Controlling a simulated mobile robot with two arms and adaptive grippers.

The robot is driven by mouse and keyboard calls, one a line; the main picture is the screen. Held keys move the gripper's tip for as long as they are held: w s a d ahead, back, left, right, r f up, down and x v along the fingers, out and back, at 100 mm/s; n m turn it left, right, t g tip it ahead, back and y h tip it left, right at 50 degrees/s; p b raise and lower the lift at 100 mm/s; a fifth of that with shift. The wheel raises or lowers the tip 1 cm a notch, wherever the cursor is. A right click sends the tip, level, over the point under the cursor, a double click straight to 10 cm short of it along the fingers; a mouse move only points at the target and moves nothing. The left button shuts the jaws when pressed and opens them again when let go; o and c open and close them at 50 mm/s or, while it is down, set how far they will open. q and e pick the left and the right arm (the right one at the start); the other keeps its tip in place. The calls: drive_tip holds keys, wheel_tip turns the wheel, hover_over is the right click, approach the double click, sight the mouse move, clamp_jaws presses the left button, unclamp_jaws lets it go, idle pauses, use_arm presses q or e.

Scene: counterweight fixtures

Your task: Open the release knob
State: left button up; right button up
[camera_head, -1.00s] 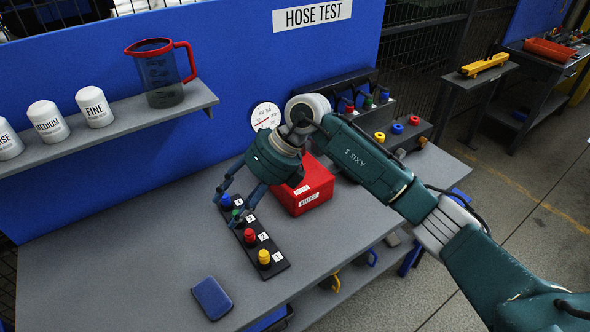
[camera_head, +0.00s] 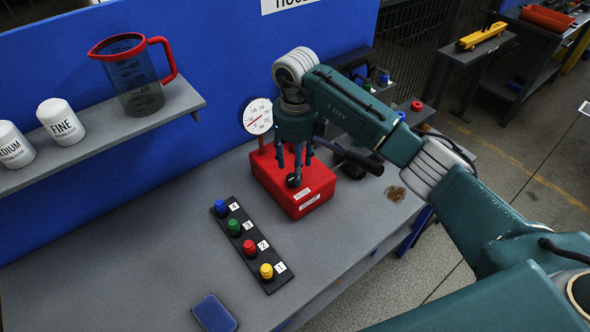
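The red box (camera_head: 318,187) stands on the grey bench, with white labels, a gauge behind it and a black lever at its right. A small dark knob (camera_head: 293,181) on its top is partly hidden by my fingers; I take it as the release knob. My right gripper (camera_head: 296,170) points down over the box with its fingertips at or just above this knob. Whether the fingers touch or grip it I cannot tell. My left gripper is not in view.
A black strip (camera_head: 255,251) with blue, green, red and yellow knobs lies left of the box. A blue pad (camera_head: 213,314) is at the front. A shelf (camera_head: 180,101) holds a jug (camera_head: 140,88) and white containers. The bench's left part is clear.

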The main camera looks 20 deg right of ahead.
drive_tip(key=f, duration=0.1)
drive_tip(key=f+p, duration=0.1)
drive_tip(key=f, duration=0.1)
drive_tip(key=shift+w+f, duration=0.15)
drive_tip(key=shift+w, duration=0.2)
drive_tip(key=shift+f, duration=1)
drive_tip(key=c, duration=1.1)
drive_tip(key=shift+c, duration=0.2)
use_arm(q)
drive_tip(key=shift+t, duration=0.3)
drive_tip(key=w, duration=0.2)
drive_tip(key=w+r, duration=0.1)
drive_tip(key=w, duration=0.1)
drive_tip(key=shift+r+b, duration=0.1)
drive_tip(key=shift+b, duration=0.2)
use_arm(e)
drive_tip(key=shift+f+n, duration=0.1)
drive_tip(key=shift+n, duration=0.2)
